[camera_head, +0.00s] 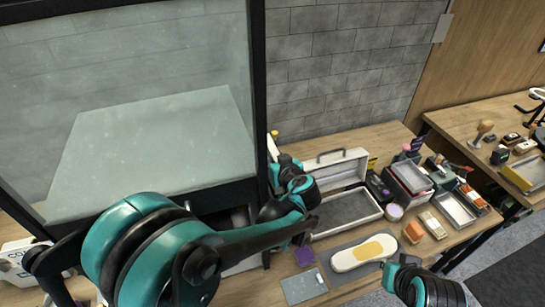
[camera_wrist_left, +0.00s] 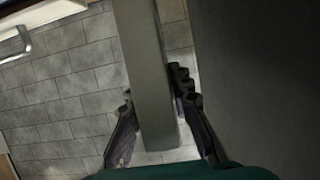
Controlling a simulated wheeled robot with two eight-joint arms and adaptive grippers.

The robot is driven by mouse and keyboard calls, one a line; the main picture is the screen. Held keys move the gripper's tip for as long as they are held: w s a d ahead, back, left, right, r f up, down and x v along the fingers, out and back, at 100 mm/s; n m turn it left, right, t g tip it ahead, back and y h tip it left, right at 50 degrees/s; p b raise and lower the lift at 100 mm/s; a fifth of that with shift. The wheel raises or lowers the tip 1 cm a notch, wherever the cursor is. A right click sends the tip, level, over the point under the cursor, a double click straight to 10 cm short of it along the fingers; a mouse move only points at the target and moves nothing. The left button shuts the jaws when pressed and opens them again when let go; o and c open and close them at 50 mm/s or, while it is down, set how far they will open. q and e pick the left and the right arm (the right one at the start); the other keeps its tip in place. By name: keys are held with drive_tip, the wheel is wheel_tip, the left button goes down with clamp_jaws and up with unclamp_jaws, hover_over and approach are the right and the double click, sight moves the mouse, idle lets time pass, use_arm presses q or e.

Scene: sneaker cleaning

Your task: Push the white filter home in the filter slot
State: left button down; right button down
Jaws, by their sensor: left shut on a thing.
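My left gripper (camera_head: 279,158) is beside the right edge of the glass-fronted cabinet (camera_head: 257,100), partly covered by its own wrist. A narrow white piece (camera_head: 272,148) shows at its fingertips, which I take to be the white filter. In the left wrist view, the fingers (camera_wrist_left: 155,92) are on both sides of a long grey slab (camera_wrist_left: 147,60), seen edge-on and in shade. The filter slot cannot be made out; my left arm covers much of the cabinet's lower part. My right gripper (camera_head: 393,268) is low at the right, its fingers unclear.
An open white toolbox (camera_head: 345,212) stands on the wooden bench (camera_head: 385,140) right of the cabinet. In front are a white shoe-sole-shaped piece (camera_head: 345,258) on a grey mat, a purple cloth (camera_head: 304,256) and an orange block (camera_head: 413,231). Trays and tools crowd the bench's right part.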

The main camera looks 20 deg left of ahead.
use_arm(q)
drive_tip(key=shift+f+b, duration=3.2)
drive_tip(key=shift+f, duration=0.35)
drive_tip(key=c, duration=1.3)
unclamp_jaws()
drive_tip(key=shift+d, duration=0.1)
drive_tip(key=v, duration=1.2)
drive_tip(key=shift+f, duration=0.1)
